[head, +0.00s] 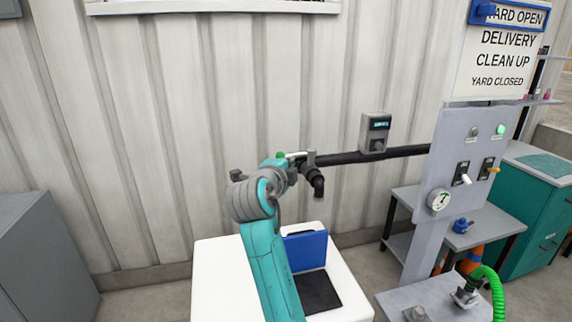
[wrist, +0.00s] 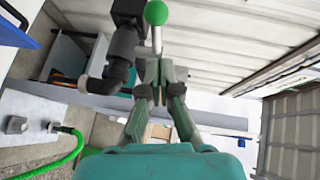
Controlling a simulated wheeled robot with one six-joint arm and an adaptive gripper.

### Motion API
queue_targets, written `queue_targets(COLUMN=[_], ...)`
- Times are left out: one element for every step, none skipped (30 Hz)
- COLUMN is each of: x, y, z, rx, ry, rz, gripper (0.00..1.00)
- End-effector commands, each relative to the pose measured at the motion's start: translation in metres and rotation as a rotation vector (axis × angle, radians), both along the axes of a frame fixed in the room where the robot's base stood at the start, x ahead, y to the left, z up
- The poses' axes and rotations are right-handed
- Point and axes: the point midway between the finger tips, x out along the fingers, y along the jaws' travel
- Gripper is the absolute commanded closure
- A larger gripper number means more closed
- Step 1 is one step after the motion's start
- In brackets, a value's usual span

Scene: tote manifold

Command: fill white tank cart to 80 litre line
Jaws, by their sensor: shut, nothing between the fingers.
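A white box-shaped tank cart (head: 218,275) stands against the wall, with a blue panel (head: 307,251) upright beside a black square on its top. No litre line or level is readable. A dark pipe (head: 380,154) along the wall ends in a downturned black spout (head: 318,186) above the cart. My gripper (head: 294,163) is at the pipe's spout end, partly hidden by my arm. In the wrist view my gripper (wrist: 155,72) is shut and empty. A lever with a green ball knob (wrist: 156,13) rises just beyond its fingertips; contact is unclear.
A grey meter box (head: 375,132) with a small display sits above the pipe. A grey panel (head: 455,170) with switches, lamps and a gauge stands at right, near a green hose (head: 492,285) and a teal cabinet (head: 540,205). A grey cabinet (head: 40,260) stands at left.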

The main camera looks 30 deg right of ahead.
Motion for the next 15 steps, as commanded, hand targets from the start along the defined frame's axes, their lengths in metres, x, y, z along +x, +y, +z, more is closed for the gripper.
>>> queue_targets(x=[-0.003, -0.005, -0.007, -0.009, -0.011, -0.014, -0.016, -0.019, -0.022, -0.024, -0.026, -0.029, -0.032, -0.033, -0.035], y=[0.006, 0.009, 0.014, 0.018, 0.022, 0.027, 0.032, 0.036, 0.042, 0.046, 0.051, 0.056, 0.059, 0.063, 0.066], z=[0.0, 0.001, 0.002, 0.002, 0.003, 0.004, 0.004, 0.005, 0.006, 0.006, 0.007, 0.008, 0.008, 0.009, 0.009], rx=[0.0, 0.0, 0.0, 0.0, 0.0, 0.0, 0.0, 0.0, 0.0, 0.001, 0.0, 0.001, 0.001, 0.001, 0.001], ry=[0.001, 0.001, 0.0, 0.0, 0.0, 0.001, 0.001, 0.0, 0.0, 0.001, 0.001, 0.001, 0.001, 0.001, 0.001], rz=[0.001, 0.001, 0.002, 0.002, 0.001, 0.001, 0.002, 0.002, 0.001, 0.001, 0.002, 0.001, 0.0, 0.0, 0.0], gripper=[1.0, 1.0, 1.0, 1.0, 1.0, 1.0, 1.0, 1.0, 1.0, 1.0, 1.0, 1.0, 1.0, 1.0, 1.0])
